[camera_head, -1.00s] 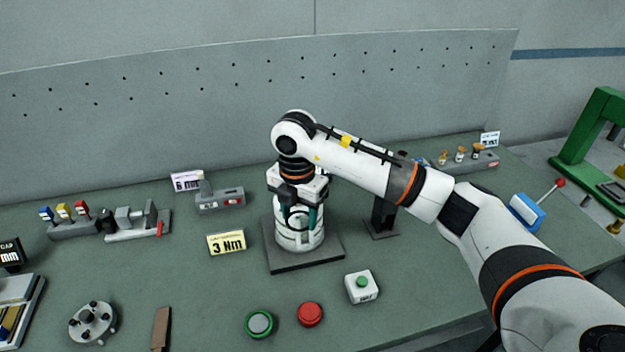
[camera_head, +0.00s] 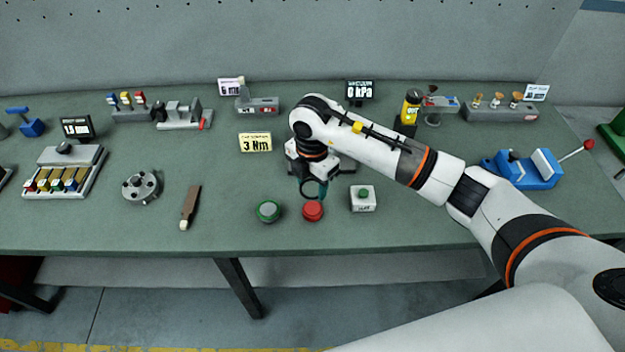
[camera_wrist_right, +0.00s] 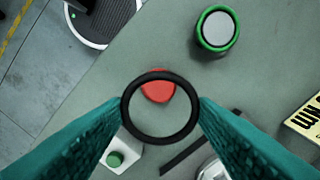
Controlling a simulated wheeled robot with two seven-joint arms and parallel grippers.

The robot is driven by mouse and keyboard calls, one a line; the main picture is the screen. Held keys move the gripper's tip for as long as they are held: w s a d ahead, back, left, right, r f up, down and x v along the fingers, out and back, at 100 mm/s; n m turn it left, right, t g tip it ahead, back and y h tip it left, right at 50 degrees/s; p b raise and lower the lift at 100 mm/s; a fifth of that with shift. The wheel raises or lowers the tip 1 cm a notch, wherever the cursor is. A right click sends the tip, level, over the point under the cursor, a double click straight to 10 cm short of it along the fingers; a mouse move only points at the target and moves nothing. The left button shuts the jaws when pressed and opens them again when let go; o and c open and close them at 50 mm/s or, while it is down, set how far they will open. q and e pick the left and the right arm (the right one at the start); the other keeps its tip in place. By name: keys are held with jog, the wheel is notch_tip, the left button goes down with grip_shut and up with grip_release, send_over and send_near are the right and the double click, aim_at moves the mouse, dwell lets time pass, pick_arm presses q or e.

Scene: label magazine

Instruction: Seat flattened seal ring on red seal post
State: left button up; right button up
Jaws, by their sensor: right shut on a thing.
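My right gripper (camera_head: 313,187) is shut on a black seal ring, holding it between teal fingertips. In the right wrist view the ring (camera_wrist_right: 160,141) looks nearly round and spans the gap between the fingers (camera_wrist_right: 160,110). The red seal post (camera_head: 312,212) stands near the table's front edge, just below and in front of the gripper in the head view. In the right wrist view the red post (camera_wrist_right: 158,88) shows through the upper part of the ring, off its centre. The ring appears held above the post, apart from it. My left gripper is out of view.
A green-rimmed post with a grey top (camera_head: 268,211) stands left of the red one. A white box with a green button (camera_head: 363,199) stands to the right. A dark base plate (camera_head: 347,166) is partly hidden behind my gripper.

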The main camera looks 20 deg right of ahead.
aim_at(312, 208)
jog(key=shift+s+f+b, duration=0.1)
jog(key=shift+f+b, duration=0.25)
jog(key=shift+f, duration=0.15)
jog(key=shift+f+b, duration=0.3)
jog(key=shift+f, duration=0.1)
notch_tip(312, 208, down, 2)
jog(key=shift+f+b, duration=0.25)
jog(key=shift+b, duration=0.7)
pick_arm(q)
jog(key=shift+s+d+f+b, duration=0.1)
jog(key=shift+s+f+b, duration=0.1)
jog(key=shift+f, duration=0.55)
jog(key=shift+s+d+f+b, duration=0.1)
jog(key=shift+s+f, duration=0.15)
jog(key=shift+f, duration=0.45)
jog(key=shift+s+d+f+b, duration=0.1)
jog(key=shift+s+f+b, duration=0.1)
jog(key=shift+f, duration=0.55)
pick_arm(e)
jog(key=shift+f, duration=0.75)
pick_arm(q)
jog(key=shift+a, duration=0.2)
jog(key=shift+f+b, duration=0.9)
pick_arm(e)
jog(key=shift+f, duration=1.2)
jog(key=o, duration=1)
